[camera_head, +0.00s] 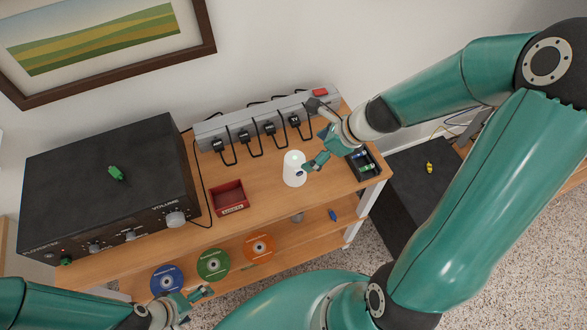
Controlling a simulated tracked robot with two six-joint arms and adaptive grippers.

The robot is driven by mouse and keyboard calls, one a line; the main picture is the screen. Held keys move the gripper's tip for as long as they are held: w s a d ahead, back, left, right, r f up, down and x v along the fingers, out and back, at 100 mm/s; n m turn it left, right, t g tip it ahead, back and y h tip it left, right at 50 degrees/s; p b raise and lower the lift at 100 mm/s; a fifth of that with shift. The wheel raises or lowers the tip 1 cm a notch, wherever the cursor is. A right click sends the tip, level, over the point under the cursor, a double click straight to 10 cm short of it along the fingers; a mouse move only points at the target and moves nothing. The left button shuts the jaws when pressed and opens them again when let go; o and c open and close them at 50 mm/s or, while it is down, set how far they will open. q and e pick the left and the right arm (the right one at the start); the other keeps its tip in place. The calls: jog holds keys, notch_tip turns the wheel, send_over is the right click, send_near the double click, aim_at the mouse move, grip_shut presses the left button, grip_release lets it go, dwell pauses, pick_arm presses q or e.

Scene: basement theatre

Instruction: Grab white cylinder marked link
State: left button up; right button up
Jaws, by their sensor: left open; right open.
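A white cylinder (292,170) stands upright on the wooden shelf top, right of the small red tray. A small green dot shows on its top; any link marking is too small to read. My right gripper (308,140) is open, just behind and to the right of the cylinder. Its near teal finger is beside the cylinder's right side; I cannot tell whether they touch. My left gripper (200,299) is open and low at the bottom of the view, in front of the lower shelf near the discs.
A black amplifier (100,185) fills the left of the shelf top. A grey power strip (262,117) with several black plugs runs along the back. A red tray (228,197) and a dark battery box (363,164) flank the cylinder. Discs (213,264) lie on the lower shelf.

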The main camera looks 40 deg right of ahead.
aim_at(302, 158)
jog(key=b+x, duration=0.3)
jog(key=x, duration=0.4)
jog(key=b+x, duration=0.2)
jog(key=x, duration=0.1)
jog(key=b+x, duration=0.1)
jog(key=shift+s+a+f, duration=0.1)
jog(key=shift+a+f, duration=0.2)
jog(key=shift+f, duration=0.1)
jog(key=shift+w+a+f, duration=0.1)
jog(key=shift+w+f, duration=0.05)
jog(key=shift+w, duration=0.1)
jog(key=c, duration=1.5)
jog(key=shift+o, duration=0.2)
